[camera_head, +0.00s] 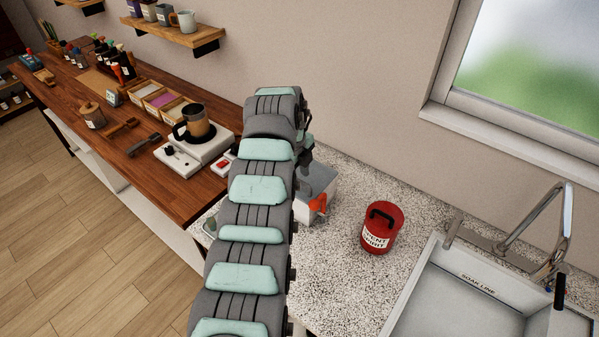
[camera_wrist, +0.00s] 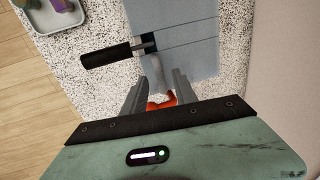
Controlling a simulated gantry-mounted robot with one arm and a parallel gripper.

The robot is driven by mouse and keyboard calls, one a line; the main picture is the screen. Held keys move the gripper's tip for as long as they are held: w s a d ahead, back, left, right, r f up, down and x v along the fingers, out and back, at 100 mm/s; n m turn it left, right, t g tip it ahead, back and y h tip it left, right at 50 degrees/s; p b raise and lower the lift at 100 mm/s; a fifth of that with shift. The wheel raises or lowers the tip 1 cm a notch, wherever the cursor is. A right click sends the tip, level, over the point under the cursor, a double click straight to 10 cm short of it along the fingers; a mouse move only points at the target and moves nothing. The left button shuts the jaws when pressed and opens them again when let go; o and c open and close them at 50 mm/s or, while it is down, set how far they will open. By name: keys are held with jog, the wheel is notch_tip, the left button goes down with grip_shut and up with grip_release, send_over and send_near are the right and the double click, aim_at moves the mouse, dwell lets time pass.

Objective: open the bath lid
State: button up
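The bath is a grey box (camera_head: 318,187) on the speckled counter, partly hidden behind my arm in the head view. In the wrist view its grey lid (camera_wrist: 178,20) fills the top centre, with a seam across it. A black bar handle (camera_wrist: 107,55) sticks out from the lid's left side. A red-orange tap-like part (camera_head: 318,205) is on the box's front; red-orange also shows low between my fingers in the wrist view (camera_wrist: 160,103). My gripper (camera_wrist: 158,82) is open, its fingers apart, below and right of the handle. I see no contact with the handle.
A red canister (camera_head: 382,228) with a black handle stands right of the bath, before the sink (camera_head: 460,295). A shallow tray (camera_wrist: 58,14) lies left of the bath. A white device with a mug (camera_head: 195,150) stands on the wooden bench.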

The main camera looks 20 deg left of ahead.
jog(key=shift+w+f, duration=0.15)
jog(key=shift+f, duration=0.4)
jog(key=shift+c, duration=0.4)
grip_shut()
dwell(0.7)
